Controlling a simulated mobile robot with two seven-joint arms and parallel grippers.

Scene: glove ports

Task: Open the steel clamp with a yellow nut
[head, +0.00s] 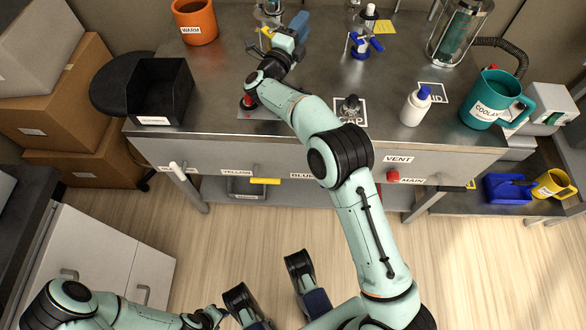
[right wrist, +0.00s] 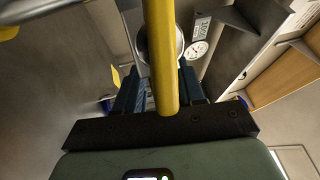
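A steel clamp stand (head: 268,12) is at the back of the bench, left of centre, partly hidden by my right arm. A small yellow part, seemingly its nut (head: 266,31), shows just left of my right gripper (head: 297,24). In the right wrist view a thick yellow bar (right wrist: 163,60) runs down the middle in front of my right fingers. The two blue fingers stand apart on either side of it; contact is not clear. A steel ring shows behind. My left arm's end (head: 208,317) is low in the head view; its fingers cannot be made out.
A similar stand with a blue nut (head: 360,46) is right of the gripper. An orange mug (head: 195,22), black bin (head: 160,92), white bottle (head: 416,105) and teal jug (head: 494,98) are on the bench. A yellow handle (head: 265,181) projects at the front.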

